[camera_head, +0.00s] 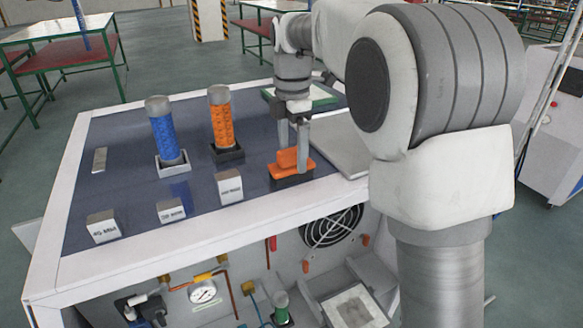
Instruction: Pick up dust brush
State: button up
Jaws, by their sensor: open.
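The dust brush (288,172), with an orange handle and a dark base, lies on the blue top of the generator cabinet, near its front right. My gripper (294,157) points straight down over the brush. Its two fingers are apart, with the fingertips down at the orange handle. I cannot tell whether the fingers touch the handle.
A blue-filled cylinder (164,132) and an orange-filled cylinder (221,118) stand in holders left of the brush. Labelled blocks (230,187), (171,210) and (103,227) line the front. A small metal bar (100,160) lies left. A grey panel (338,146) is right of the gripper.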

aim_at(292, 164)
notch_tip(292, 164, down, 4)
jog(key=shift+a+r, duration=0.1)
jog(key=shift+r, duration=0.15)
grip_shut()
dwell(0.3)
